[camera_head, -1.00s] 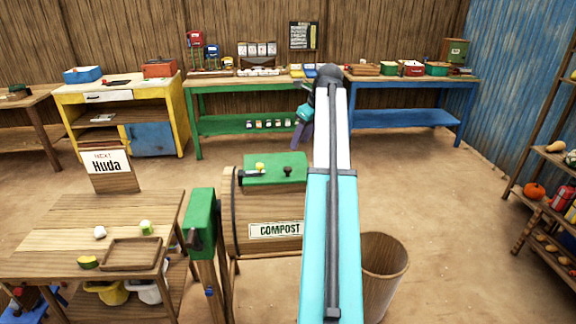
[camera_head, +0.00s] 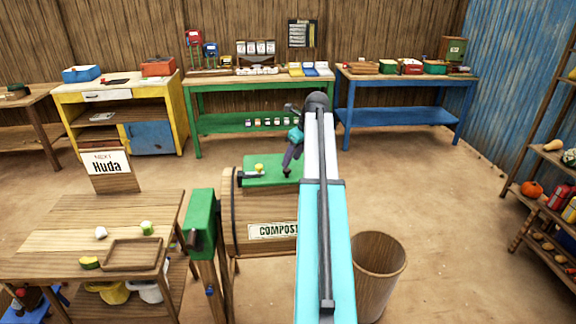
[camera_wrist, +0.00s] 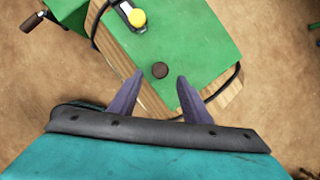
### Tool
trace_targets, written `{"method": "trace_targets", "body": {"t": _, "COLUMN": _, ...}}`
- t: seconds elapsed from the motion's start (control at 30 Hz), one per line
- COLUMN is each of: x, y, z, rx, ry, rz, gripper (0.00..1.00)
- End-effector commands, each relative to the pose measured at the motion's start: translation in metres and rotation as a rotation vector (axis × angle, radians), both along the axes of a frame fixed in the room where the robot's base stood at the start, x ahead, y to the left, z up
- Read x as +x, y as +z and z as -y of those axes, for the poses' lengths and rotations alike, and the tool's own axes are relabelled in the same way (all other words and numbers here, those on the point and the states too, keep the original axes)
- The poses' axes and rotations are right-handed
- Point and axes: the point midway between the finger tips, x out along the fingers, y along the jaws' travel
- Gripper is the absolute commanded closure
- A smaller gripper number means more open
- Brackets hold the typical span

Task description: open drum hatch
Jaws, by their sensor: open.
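The compost drum (camera_head: 232,222) is a wooden barrel with a "COMPOST" label, left of my arm in the head view. Its green hatch (camera_head: 262,172) lies flat on top and looks closed. In the wrist view the hatch (camera_wrist: 195,40) shows a dark round knob (camera_wrist: 160,70) and a latch with a yellow knob (camera_wrist: 136,17). My gripper (camera_wrist: 158,82) is open, its two purple fingers pointing towards the hatch on either side of the dark knob's line. I cannot tell how high they are above it. In the head view my gripper (camera_head: 289,158) is over the hatch's right part.
A green post with a crank (camera_head: 201,222) stands just left of the drum. A wooden table (camera_head: 60,225) with a tray (camera_head: 132,254) is further left. An empty-looking wooden bin (camera_head: 380,270) stands right of my arm. Open floor lies behind and to the right.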

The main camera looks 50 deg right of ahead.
Motion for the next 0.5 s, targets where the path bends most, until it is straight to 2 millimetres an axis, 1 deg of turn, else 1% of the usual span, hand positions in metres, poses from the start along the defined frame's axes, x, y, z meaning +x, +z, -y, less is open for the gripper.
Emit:
{"method": "trace_targets", "body": {"t": 0.3, "x": 0.014, "y": -0.032, "z": -0.002, "rx": 0.002, "ry": 0.001, "rz": -0.001, "gripper": 0.56}}
{"method": "trace_targets", "body": {"t": 0.5, "x": 0.019, "y": -0.045, "z": -0.002, "rx": 0.001, "ry": 0.002, "rz": -0.001, "gripper": 0.56}}
